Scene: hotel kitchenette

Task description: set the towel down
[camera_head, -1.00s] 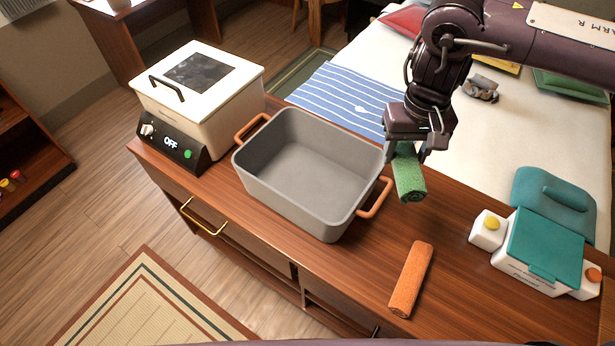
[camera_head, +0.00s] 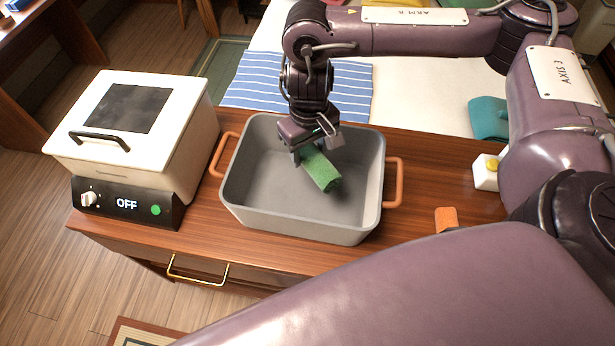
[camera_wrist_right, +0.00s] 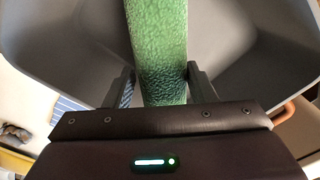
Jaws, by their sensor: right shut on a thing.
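A rolled green towel (camera_head: 321,170) is held in my right gripper (camera_head: 308,158), over the inside of a grey bin (camera_head: 248,190) with orange handles. The gripper points down into the bin, and its fingers are on both sides of the towel. The right wrist view shows the towel (camera_wrist_right: 158,50) between the two fingers (camera_wrist_right: 160,88), with the grey bin walls around it. I cannot tell whether the towel touches the bin floor. A rolled orange towel (camera_head: 446,218) lies on the wooden counter right of the bin, mostly hidden by my right arm. My left gripper is not in view.
A white lidded appliance (camera_head: 150,140) with a panel reading OFF stands left of the bin. A blue striped cloth (camera_head: 250,82) lies behind the bin. A white block with a yellow knob (camera_head: 486,172) and a teal item (camera_head: 488,118) are at the right.

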